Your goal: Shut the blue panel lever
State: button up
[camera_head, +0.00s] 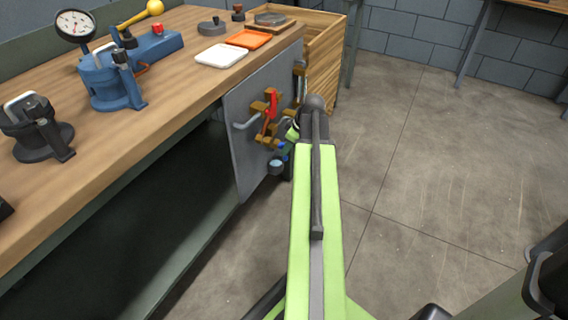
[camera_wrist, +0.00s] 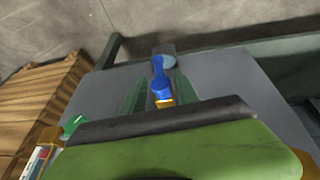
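The blue panel lever (camera_wrist: 158,78) is on the grey panel (camera_wrist: 225,75) in the wrist view, with a brass piece at its near end and a grey-blue round part by its far end. In the head view the lever (camera_head: 281,152) shows only as a small blue patch low on the panel (camera_head: 242,135), partly hidden by my arm. My gripper (camera_wrist: 159,88) has its two dark green fingers apart, one on each side of the blue lever. I cannot tell whether either finger touches it. The gripper is mostly hidden behind my arm in the head view.
A red lever (camera_head: 271,104) on brass mounts sits above the blue one. A green lever (camera_wrist: 73,127) is at left in the wrist view. A wooden crate (camera_head: 322,60) stands beyond the panel. The workbench (camera_head: 120,140) is to the left; the floor at right is open.

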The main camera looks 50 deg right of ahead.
jog(key=b+x, duration=0.2)
jog(key=x, duration=0.2)
jog(key=shift+f, duration=0.1)
jog(key=shift+c, duration=0.2)
grip_shut()
jog(key=shift+s, duration=0.1)
dwell(0.9)
